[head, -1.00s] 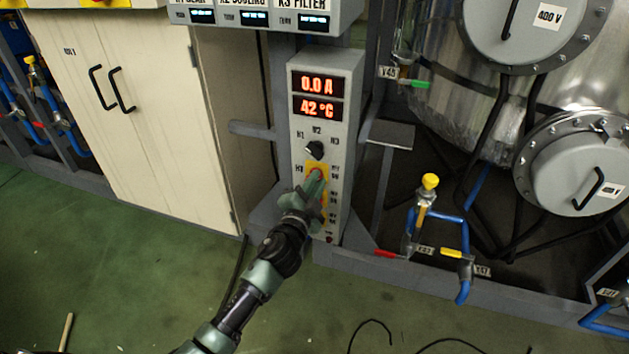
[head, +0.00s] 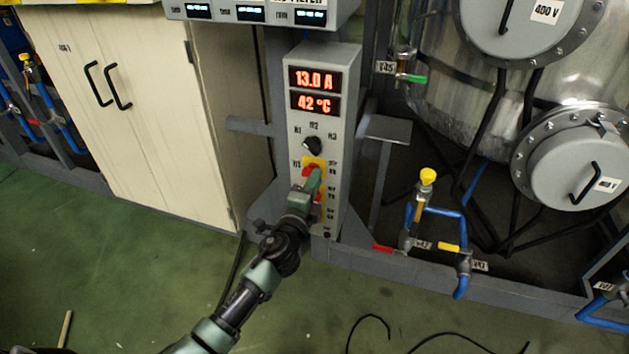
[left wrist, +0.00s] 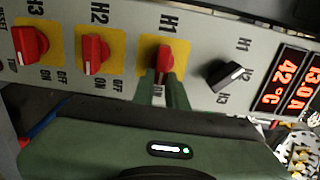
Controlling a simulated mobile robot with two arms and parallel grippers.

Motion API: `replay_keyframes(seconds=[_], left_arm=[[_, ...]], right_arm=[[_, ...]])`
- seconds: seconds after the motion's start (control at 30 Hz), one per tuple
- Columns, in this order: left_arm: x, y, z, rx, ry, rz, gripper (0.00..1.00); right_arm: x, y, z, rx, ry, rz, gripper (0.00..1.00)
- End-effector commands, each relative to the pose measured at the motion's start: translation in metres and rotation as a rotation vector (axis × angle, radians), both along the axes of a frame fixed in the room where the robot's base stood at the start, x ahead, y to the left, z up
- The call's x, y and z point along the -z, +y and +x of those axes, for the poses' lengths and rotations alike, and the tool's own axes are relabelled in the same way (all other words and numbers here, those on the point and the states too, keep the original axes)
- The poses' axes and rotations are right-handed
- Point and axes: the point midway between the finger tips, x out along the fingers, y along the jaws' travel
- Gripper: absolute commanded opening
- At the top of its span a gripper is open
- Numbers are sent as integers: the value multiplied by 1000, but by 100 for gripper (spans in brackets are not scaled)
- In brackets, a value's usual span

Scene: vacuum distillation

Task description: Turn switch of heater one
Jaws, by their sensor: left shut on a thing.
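The heater control box (head: 348,75) stands upright in the middle of the head view. Its red displays read 13.0 A and 42 °C. Below the black selector knob (head: 312,146) is the red H1 switch (head: 309,170) on a yellow plate. My left gripper (head: 317,178) is at this switch, its fingers partly covering it. In the left wrist view the H1 switch (left wrist: 165,55) is between the green finger tips (left wrist: 166,80), which are shut on it. The red H2 switch (left wrist: 95,53) and H3 switch (left wrist: 31,45) sit beside it, untouched. My right gripper is not in view.
A cream cabinet (head: 150,130) stands left of the box. Pipes with a yellow-topped valve (head: 427,177) and a metal tank (head: 440,105) are on the right. Black cables (head: 440,343) lie on the green floor, which is otherwise mostly clear in front.

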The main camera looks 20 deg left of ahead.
Motion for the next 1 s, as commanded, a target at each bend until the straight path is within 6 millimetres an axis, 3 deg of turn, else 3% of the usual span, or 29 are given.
replay_keyframes(seconds=[0.43,0.47,0.5,0.53,0.87,1.0], left_arm=[[1,-1,0,3,1,13,0],[1,-1,0,3,1,13,22],[1,-1,0,3,1,12,33],[1,-1,0,2,1,12,35],[1,0,-3,1,1,10,35],[1,0,-19,1,3,9,35]], right_arm=[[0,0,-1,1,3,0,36],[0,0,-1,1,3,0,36],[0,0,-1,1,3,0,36],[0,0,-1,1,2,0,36],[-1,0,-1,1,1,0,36],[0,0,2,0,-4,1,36]])
